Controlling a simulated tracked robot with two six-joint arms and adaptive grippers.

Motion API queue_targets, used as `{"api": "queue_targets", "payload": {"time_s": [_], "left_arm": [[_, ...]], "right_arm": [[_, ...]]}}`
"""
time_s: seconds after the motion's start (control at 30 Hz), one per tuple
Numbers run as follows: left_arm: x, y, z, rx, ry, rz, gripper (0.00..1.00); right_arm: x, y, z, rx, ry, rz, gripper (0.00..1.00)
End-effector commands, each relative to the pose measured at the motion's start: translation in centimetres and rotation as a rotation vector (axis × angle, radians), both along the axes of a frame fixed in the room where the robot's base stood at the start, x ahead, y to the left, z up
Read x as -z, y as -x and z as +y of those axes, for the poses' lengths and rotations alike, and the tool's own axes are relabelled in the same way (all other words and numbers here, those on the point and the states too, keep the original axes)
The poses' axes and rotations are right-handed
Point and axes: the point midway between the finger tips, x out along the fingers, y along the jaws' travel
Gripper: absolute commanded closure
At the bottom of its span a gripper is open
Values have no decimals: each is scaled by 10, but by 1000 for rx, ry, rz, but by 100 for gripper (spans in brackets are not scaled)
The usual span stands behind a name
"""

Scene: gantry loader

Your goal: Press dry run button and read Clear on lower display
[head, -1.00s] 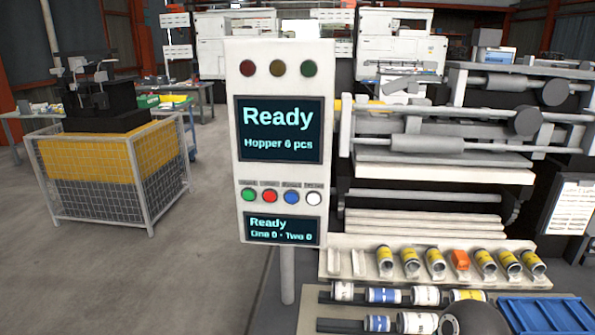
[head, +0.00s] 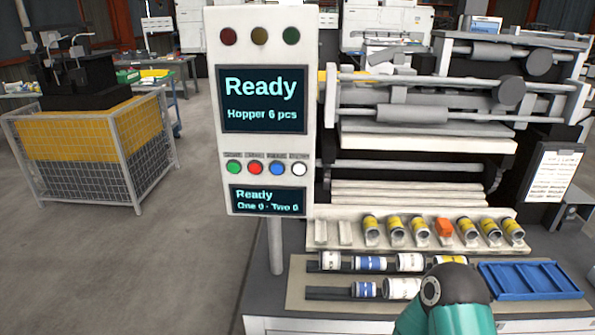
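The white control panel (head: 212,120) stands upright at the centre-left of the head view. Its upper display (head: 262,99) reads "Ready" and "Hopper 6 pcs". Its lower display (head: 268,200) reads "Ready" and "One 0 · Two 0". Between the displays is a row of buttons: green (head: 234,168), red (head: 255,168), blue (head: 277,168) and white (head: 299,169). The small labels above them are too blurred to read. A teal and dark arm link of mine shows at the bottom right, with no fingers visible. Neither gripper is in view.
The gantry machine (head: 420,140) with rollers stands right of the panel. A rack of yellow-banded cylinders (head: 395,230) and one orange piece (head: 444,226) lies below it. A blue tray (head: 530,281) sits at the right. A mesh cage (head: 85,175) stands left, with open floor between.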

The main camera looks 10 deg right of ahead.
Motion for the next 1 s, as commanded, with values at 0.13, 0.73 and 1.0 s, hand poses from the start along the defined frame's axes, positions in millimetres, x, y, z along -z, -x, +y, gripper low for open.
{"api": "queue_targets", "payload": {"time_s": [0.13, 0.73, 1.0], "left_arm": [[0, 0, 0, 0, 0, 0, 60], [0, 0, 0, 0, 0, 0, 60], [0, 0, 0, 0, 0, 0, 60]], "right_arm": [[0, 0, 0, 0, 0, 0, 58], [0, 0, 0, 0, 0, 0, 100], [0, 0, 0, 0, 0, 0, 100]]}}
